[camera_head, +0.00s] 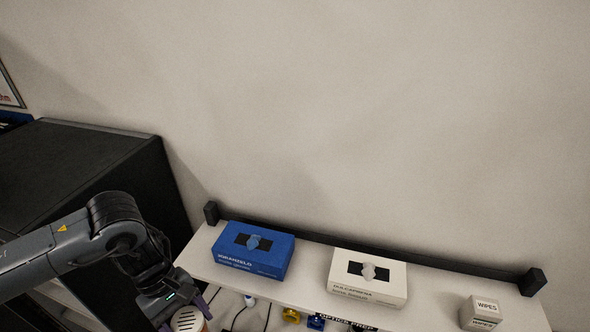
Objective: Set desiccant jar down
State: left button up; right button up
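The desiccant jar (187,319) shows as a pale, slotted round top with a tan side at the bottom edge of the head view. My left gripper (186,316) comes in from the left, with its purple fingers on either side of the jar, and appears shut on it. The jar's lower part is cut off by the frame, so I cannot tell whether it touches a surface. My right gripper is not in view.
A white shelf (312,292) carries a blue box (232,257), a white box (352,287) and a small wipes box (482,309). A black cabinet (90,160) stands at left. Small yellow (291,315) and blue (316,322) items sit below the shelf's front edge.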

pick_arm(q)
jog(key=shift+w+a+r, duration=0.1)
jog(key=shift+a+r, duration=0.1)
jog(key=shift+a, duration=0.05)
jog(key=shift+f, duration=0.15)
jog(key=shift+s+f, duration=0.4)
jog(key=shift+f, duration=0.15)
jog(key=shift+s+d+f, duration=0.1)
jog(key=shift+d+f, duration=0.05)
jog(key=shift+d, duration=0.3)
